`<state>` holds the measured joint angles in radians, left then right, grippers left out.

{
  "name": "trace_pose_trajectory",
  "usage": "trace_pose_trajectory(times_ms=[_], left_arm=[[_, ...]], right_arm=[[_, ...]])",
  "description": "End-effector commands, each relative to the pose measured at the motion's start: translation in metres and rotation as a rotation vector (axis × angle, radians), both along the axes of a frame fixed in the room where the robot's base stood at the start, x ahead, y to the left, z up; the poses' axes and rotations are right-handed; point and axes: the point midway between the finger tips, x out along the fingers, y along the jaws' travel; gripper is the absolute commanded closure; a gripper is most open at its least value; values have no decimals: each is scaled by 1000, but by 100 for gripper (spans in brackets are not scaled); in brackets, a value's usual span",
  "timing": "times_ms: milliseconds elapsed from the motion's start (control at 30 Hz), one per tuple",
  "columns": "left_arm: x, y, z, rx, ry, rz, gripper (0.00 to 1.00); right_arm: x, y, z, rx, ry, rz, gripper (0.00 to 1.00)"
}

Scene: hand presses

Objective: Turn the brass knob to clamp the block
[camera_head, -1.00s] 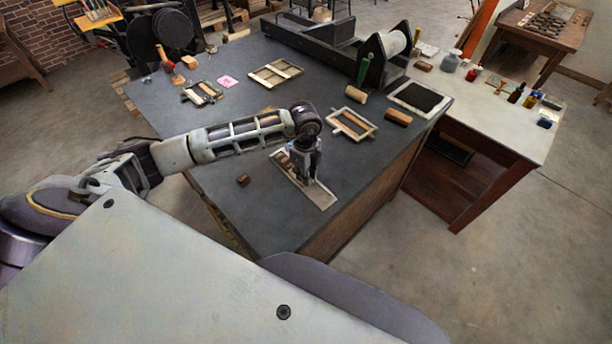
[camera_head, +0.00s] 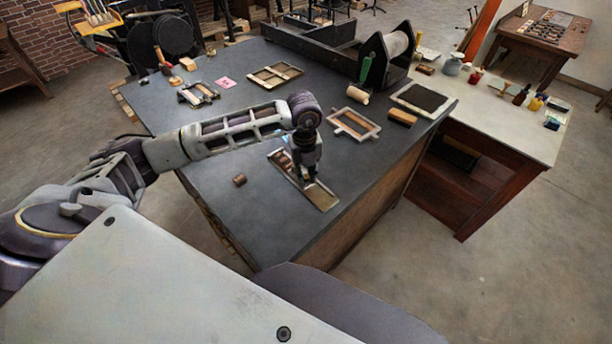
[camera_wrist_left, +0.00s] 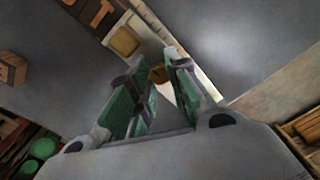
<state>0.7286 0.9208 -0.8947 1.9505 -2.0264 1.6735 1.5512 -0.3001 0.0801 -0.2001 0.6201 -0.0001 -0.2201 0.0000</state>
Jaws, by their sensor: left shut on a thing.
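A shallow metal tray (camera_head: 322,197) lies on the dark bench, holding wooden letter blocks at its far end. In the left wrist view, the letter blocks (camera_wrist_left: 95,12) are partly cut off by the top edge, with a plain tan block (camera_wrist_left: 124,41) beside them. The brass knob (camera_wrist_left: 158,75) shows small between the green fingertips of my left gripper (camera_wrist_left: 160,78). My left gripper is shut on the knob, pointing down over the tray in the head view (camera_head: 305,177). The fingers hide much of the knob. My right gripper is not in view.
A loose wooden letter block (camera_head: 240,180) lies on the bench left of the tray. The near part of the bench is clear.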

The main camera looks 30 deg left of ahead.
Motion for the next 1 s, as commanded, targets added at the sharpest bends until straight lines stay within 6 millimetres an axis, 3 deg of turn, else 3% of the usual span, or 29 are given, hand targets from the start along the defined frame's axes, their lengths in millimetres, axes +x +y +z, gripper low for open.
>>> trace_pose_trajectory(times_ms=[533,567,700,1000], left_arm=[[0,0,1,0,0,-29,100],[0,0,1,0,0,-29,78],[0,0,0,0,0,-29,60],[0,0,0,0,0,-28,58]], right_arm=[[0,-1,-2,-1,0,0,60],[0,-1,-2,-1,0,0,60],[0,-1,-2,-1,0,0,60],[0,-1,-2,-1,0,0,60]])
